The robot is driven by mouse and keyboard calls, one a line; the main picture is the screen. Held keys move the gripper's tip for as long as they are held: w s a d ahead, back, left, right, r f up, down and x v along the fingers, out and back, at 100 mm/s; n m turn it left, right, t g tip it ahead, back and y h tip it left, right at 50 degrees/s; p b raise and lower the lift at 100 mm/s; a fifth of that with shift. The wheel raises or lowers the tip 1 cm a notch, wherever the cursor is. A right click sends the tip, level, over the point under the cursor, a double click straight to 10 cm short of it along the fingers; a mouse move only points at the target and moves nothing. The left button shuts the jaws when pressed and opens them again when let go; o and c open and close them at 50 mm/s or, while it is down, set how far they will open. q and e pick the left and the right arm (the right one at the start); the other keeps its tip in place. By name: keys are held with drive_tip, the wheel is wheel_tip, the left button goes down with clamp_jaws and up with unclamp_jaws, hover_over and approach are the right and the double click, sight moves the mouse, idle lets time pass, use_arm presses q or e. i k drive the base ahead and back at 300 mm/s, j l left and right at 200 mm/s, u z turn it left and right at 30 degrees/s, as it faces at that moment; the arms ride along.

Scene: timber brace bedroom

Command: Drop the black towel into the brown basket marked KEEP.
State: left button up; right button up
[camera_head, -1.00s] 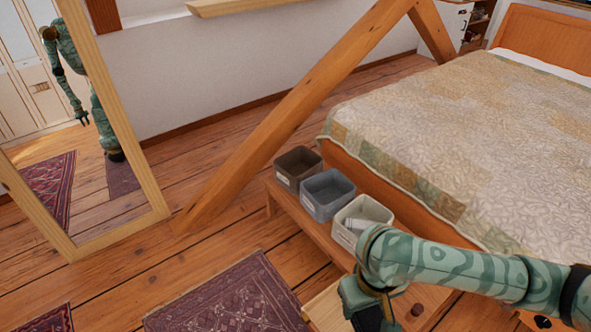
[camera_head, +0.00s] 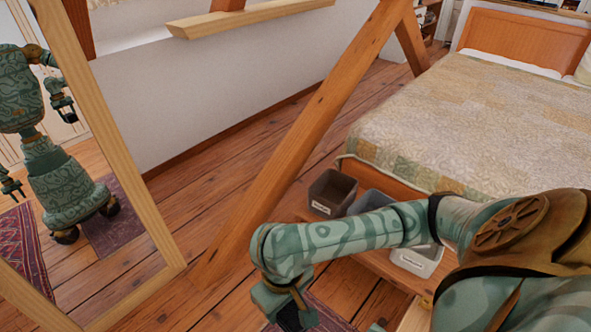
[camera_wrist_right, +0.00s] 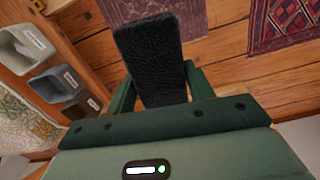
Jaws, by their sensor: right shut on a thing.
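The black towel (camera_wrist_right: 150,50), a folded dark strip, is between the fingers of my right gripper (camera_wrist_right: 160,88) in the right wrist view. That gripper (camera_head: 290,312) is low in the head view, left of and nearer than the baskets, over the floor. The towel cannot be made out clearly there. The brown basket (camera_head: 337,186) is the farthest of three in a row, with a white label too small to read. It also shows in the right wrist view (camera_wrist_right: 79,108), left of the gripper and apart from the towel. My left gripper is not in view.
A blue-grey basket (camera_head: 367,202) and a pale basket (camera_head: 425,264) stand beside the brown one on a low wooden bench (camera_head: 375,262), partly behind my right arm. A slanted timber brace (camera_head: 290,165) rises left of them. The bed (camera_head: 470,120) lies behind; a mirror (camera_head: 165,235) stands left.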

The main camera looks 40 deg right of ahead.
sight(334, 201)
drive_tip(key=i+l+z, duration=0.1)
drive_tip(key=i+z, duration=0.4)
drive_tip(key=i+j+z, duration=0.1)
drive_tip(key=i+z, duration=0.35)
drive_tip(key=i, duration=0.15)
drive_tip(key=i+j+z, duration=0.3)
drive_tip(key=i+z, duration=0.6)
drive_tip(key=i+j+z, duration=0.2)
drive_tip(key=i+z, duration=0.2)
drive_tip(key=i, duration=0.15)
